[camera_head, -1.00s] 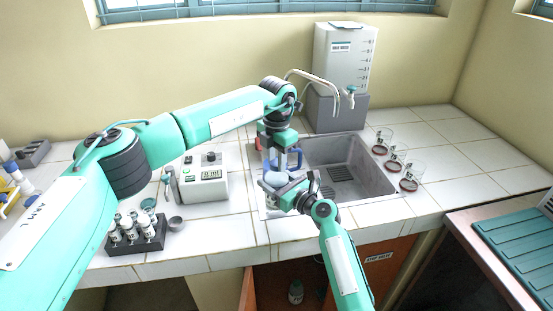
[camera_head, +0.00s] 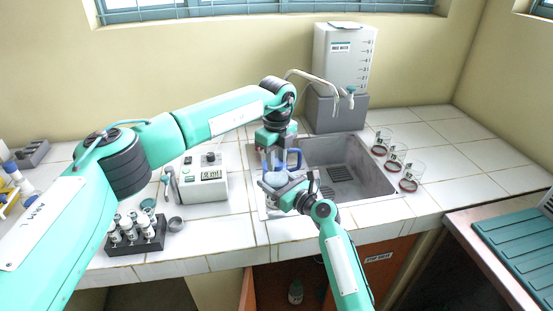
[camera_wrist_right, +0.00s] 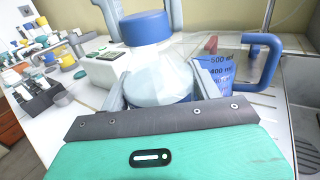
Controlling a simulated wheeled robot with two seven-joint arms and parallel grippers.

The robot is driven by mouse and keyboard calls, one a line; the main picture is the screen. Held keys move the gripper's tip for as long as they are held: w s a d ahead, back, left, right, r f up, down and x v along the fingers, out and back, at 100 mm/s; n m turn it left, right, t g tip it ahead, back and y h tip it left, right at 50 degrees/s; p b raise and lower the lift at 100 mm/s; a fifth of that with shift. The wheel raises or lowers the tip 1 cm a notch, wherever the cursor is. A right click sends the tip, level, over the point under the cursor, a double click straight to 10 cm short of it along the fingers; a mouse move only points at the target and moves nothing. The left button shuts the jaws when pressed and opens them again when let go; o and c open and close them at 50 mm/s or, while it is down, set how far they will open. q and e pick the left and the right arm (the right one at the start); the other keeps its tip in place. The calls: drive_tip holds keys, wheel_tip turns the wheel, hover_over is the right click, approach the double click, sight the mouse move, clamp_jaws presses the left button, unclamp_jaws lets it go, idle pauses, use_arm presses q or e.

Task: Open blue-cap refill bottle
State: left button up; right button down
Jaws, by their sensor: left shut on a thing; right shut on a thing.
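The refill bottle (camera_wrist_right: 158,88) is pale and translucent with a blue cap (camera_wrist_right: 148,28) on its neck. It stands upright at the near left of the sink. My right gripper (camera_wrist_right: 160,92) is shut around the bottle's body; the head view also shows this gripper (camera_head: 277,188). My left gripper (camera_head: 276,163) comes down from above, and its grey fingers show on both sides of the cap in the right wrist view. It is shut on the cap. Whether the cap has loosened cannot be told.
A blue-handled measuring jug (camera_wrist_right: 228,75) stands close beside the bottle. The sink (camera_head: 350,175) lies to the right, with glass beakers (camera_head: 397,160) beyond it. A digital instrument (camera_head: 202,180) and a dark vial rack (camera_head: 138,238) stand to the left.

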sight(276, 162)
use_arm(q)
drive_tip(key=n, duration=0.7)
drive_tip(key=shift+r, duration=0.2)
idle(0.4)
drive_tip(key=shift+r, duration=0.9)
drive_tip(key=shift+r, duration=2.05)
use_arm(e)
drive_tip(key=shift+c, duration=1.2)
unclamp_jaws()
